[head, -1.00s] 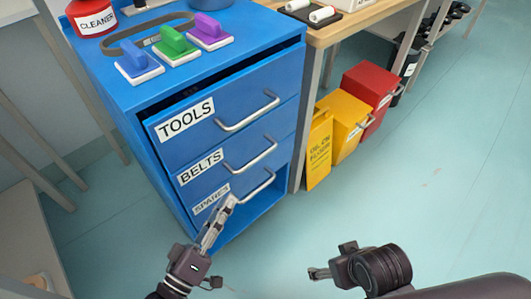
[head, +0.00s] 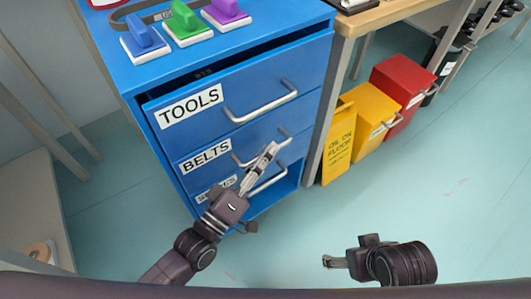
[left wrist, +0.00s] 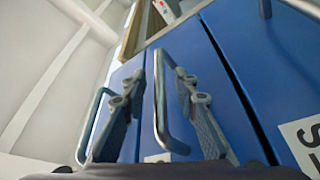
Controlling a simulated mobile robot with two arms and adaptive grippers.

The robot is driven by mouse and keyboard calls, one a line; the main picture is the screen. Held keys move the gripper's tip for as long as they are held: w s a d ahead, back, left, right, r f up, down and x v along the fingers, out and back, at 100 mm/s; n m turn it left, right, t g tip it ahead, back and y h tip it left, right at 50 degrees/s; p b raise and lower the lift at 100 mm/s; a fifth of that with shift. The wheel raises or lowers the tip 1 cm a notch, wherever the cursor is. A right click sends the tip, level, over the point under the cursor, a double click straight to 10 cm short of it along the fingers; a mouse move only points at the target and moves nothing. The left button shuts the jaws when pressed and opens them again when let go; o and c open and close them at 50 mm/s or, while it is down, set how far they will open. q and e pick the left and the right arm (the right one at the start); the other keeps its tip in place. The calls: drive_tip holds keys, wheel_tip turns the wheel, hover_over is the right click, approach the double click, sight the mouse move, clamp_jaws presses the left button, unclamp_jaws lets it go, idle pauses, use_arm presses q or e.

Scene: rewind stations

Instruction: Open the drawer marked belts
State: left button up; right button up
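The blue drawer marked BELTS (head: 206,156) is the middle one of the cabinet, its front about level with the TOOLS drawer above. Its bar handle (head: 284,135) is partly hidden behind my left gripper (head: 271,149). In the left wrist view, the two fingers of my left gripper (left wrist: 157,91) stand apart on either side of this handle (left wrist: 159,100). The gripper is open, and I see no clear grip on the bar. My right gripper (head: 333,262) is low in the head view, away from the cabinet; its finger opening is unclear.
The TOOLS drawer (head: 235,95) is above and the SPARES drawer (head: 216,191) below, partly hidden by my left arm. Colored scrubbing blocks and a belt (head: 140,17) lie on the cabinet top. Yellow (head: 369,117) and red (head: 402,90) bins stand right. The floor in front is clear.

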use_arm(q)
drive_tip(key=shift+c, duration=0.4)
clamp_jaws()
